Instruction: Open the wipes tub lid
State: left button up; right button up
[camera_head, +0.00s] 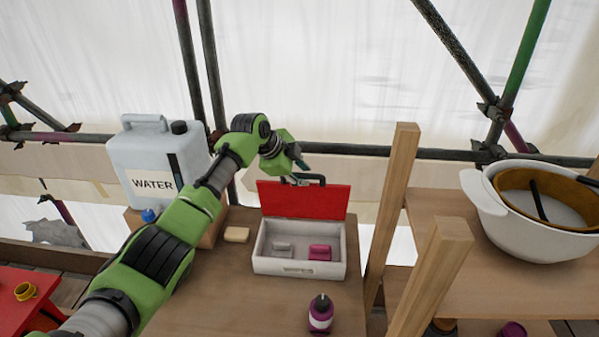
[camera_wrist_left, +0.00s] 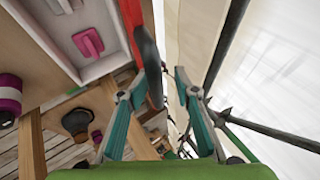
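The wipes tub (camera_head: 300,267) is a white box with a label on its front, standing on the wooden bench. Its red lid (camera_head: 302,200) stands raised, nearly upright, along the back edge, so the inside shows. A dark handle (camera_head: 308,179) sits on the lid's upper edge. My left gripper (camera_head: 300,176) is at the lid's top, by the handle. In the left wrist view its two teal fingers (camera_wrist_left: 162,78) are spread apart, with the dark handle (camera_wrist_left: 149,65) close by the left finger; I cannot tell whether they touch. My right gripper is not in view.
Inside the tub lie a grey piece (camera_head: 282,248) and a magenta piece (camera_head: 320,252). A purple bottle (camera_head: 320,315) stands in front. A yellowish block (camera_head: 237,234) and a water canister (camera_head: 155,160) are left. Wooden posts (camera_head: 392,205) and a white pot (camera_head: 520,225) are right.

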pick_arm(q)
jog(key=shift+s+a+r, duration=0.15)
jog(key=shift+a+r, duration=0.05)
jog(key=shift+r, duration=0.1)
jog(key=v, duration=1.1)
jog(key=shift+s+r, duration=0.1)
